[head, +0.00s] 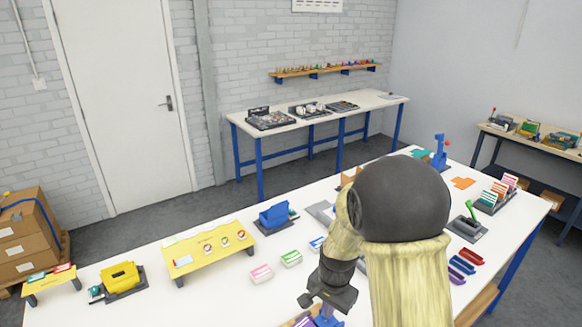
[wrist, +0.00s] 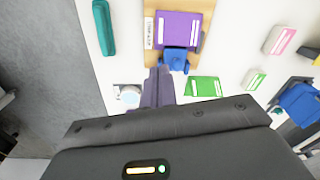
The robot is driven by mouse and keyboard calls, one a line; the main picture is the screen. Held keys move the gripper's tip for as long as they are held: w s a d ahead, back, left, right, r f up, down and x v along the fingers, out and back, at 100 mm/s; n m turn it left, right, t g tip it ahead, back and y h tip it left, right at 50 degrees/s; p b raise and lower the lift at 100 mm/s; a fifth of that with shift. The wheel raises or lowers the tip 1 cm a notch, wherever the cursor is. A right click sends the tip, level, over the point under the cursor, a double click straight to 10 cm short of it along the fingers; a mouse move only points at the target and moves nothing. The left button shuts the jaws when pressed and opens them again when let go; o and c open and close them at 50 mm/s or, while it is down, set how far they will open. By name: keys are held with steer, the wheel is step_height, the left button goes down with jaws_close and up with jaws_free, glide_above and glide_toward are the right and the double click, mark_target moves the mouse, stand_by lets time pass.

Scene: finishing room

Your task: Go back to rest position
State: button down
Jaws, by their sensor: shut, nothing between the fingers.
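My gripper (head: 326,314) hangs low over the near edge of the white worktable (head: 210,300), partly cut off by the bottom of the head view. In the wrist view its dark purplish fingers (wrist: 159,74) are together with nothing held. Just beyond the fingertips is a wooden board (wrist: 149,52) with a purple card or pad (wrist: 180,25) and a small blue part (wrist: 175,60). I cannot tell whether the fingers touch the blue part. My arm hides the middle right of the table.
Green cards (wrist: 203,87) and a teal case (wrist: 104,28) lie near the gripper. A yellow stand (head: 208,250), a yellow device (head: 121,277) and a blue device (head: 273,215) stand to the left. A green-handled tool (head: 468,224) and colored trays (head: 462,265) are at right.

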steer(key=s+d+r+n+t, duration=0.1)
steer(key=s+d+r+n, duration=0.2)
steer(key=s+r+n, duration=0.1)
steer(key=s+d+r+n, duration=0.3)
steer(key=s, duration=0.4)
steer(key=shift+s+r+n+t, duration=0.25)
steer(key=shift+r+n+t, duration=0.15)
